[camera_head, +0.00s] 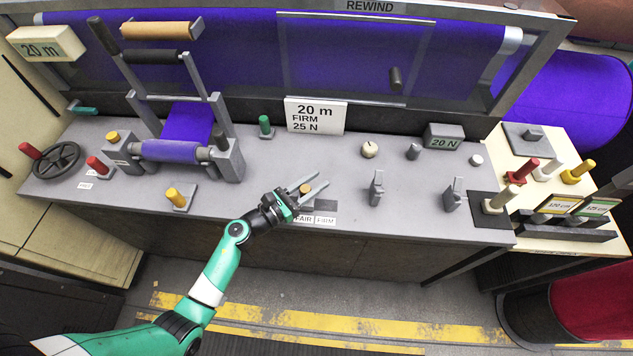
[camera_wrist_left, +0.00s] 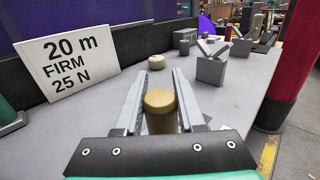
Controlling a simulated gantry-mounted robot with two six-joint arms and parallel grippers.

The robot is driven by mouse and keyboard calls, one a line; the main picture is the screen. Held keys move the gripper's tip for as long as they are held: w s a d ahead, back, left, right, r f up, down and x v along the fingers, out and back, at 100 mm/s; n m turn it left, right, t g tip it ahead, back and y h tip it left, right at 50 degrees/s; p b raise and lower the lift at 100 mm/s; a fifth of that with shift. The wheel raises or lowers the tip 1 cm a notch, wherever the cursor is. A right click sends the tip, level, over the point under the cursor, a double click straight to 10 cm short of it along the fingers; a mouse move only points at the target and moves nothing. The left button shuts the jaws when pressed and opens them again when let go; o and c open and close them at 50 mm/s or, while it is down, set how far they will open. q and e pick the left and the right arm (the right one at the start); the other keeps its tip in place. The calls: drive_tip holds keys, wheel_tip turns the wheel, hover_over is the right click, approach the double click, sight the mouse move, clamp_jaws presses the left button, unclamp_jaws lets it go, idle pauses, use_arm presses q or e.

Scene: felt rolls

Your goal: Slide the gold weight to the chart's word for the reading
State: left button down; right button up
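The gold weight (camera_head: 305,188) is a short upright cylinder on the grey bench. My left gripper (camera_head: 308,184) is open, its fingers on either side of the weight; the wrist view shows the weight (camera_wrist_left: 160,104) between them with small gaps. In front of it lie a FAIR label (camera_head: 304,219) and a FIRM label (camera_head: 325,220), with a dark strip (camera_head: 324,207) behind. The gripper hides whatever lies left of FAIR. A grey box reads 20 N (camera_head: 443,142). A white card reads 20 m, FIRM, 25 N (camera_head: 315,115). My right gripper is not in view.
A cream round knob (camera_head: 369,149) and upright grey brackets (camera_head: 376,188) stand right of the weight. The bench's front edge is close behind the labels' near side.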

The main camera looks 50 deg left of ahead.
use_arm(q)
drive_tip(key=c, duration=0.5)
unclamp_jaws()
drive_tip(key=shift+s, duration=0.1)
drive_tip(key=shift+s+a, duration=0.1)
drive_tip(key=s, duration=0.7)
drive_tip(key=s+p, duration=0.1)
drive_tip(key=s, duration=0.3)
drive_tip(key=shift+s+a, duration=0.2)
drive_tip(key=shift+a, duration=0.15)
